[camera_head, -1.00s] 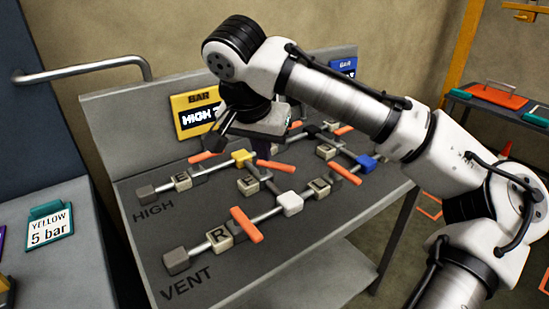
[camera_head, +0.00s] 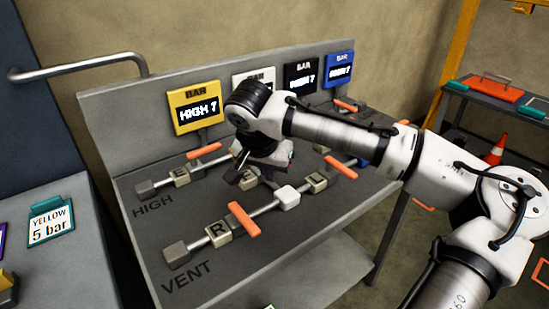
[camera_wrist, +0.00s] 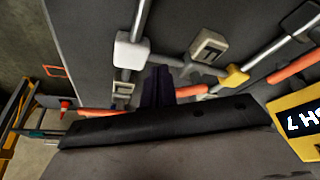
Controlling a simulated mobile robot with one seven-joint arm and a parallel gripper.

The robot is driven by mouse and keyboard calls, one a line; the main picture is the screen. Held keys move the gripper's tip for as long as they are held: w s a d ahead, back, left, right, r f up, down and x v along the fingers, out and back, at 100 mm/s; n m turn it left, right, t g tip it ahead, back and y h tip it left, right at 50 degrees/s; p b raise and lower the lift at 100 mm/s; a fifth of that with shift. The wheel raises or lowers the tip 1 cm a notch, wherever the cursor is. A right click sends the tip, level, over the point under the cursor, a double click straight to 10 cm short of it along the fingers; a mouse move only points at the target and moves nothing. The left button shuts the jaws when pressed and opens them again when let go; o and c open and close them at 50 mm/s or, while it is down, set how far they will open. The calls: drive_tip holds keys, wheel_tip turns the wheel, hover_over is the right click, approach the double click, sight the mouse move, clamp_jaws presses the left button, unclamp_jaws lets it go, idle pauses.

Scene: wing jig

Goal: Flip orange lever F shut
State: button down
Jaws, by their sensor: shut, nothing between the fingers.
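Orange levers sit on lettered valve blocks along the pipes of a grey bench (camera_head: 150,270). I cannot read an F for sure on any block. My gripper (camera_wrist: 157,88) is shut and empty, pointing down among the pipes. In the wrist view, an orange lever (camera_wrist: 190,92) is beside its fingers, partly hidden by the gripper body; contact cannot be told. A lettered block (camera_wrist: 209,47) is near it. In the head view, my gripper (camera_head: 246,178) and wrist hide the middle valve. Other orange levers show at the HIGH pipe (camera_head: 205,150), block R (camera_head: 243,220) and the right (camera_head: 340,167).
A yellow gauge panel (camera_head: 197,108) and a blue one (camera_head: 339,70) stand along the back, with others between. White junction (camera_head: 287,196) and yellow junction (camera_wrist: 235,76) are close to my gripper. The bench front near VENT is clear.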

drive_tip(key=shift+w+d+r+p, duration=0.1)
drive_tip(key=shift+w+d+p, duration=0.2)
drive_tip(key=shift+w, duration=0.55)
drive_tip(key=shift+w+d+r+p, duration=0.1)
drive_tip(key=shift+w+d, duration=0.25)
drive_tip(key=shift+w, duration=0.5)
drive_tip(key=shift+w+d+n+y+p, duration=0.2)
drive_tip(key=shift+d+n+y+p, duration=0.1)
drive_tip(key=shift+n, duration=0.4)
drive_tip(key=shift+w+d+n, duration=0.15)
drive_tip(key=shift+w+n, duration=0.05)
drive_tip(key=shift+n, duration=0.2)
drive_tip(key=n+p, duration=0.1)
drive_tip(key=w+d+n+y, duration=0.1)
drive_tip(key=n, duration=0.1)
drive_tip(key=shift+w+r+y+p, duration=0.1)
drive_tip(key=shift+w+y+p, duration=0.2)
drive_tip(key=shift+p, duration=0.1)
drive_tip(key=n, duration=0.1)
drive_tip(key=w+n+y+p, duration=0.1)
drive_tip(key=n, duration=0.1)
drive_tip(key=w+n+p, duration=0.1)
drive_tip(key=n, duration=0.1)
drive_tip(key=shift+w+d+y, duration=0.15)
drive_tip(key=shift+d+y, duration=0.1)
drive_tip(key=shift+y, duration=0.05)
drive_tip(key=shift+w, duration=0.4)
drive_tip(key=shift+p, duration=0.3)
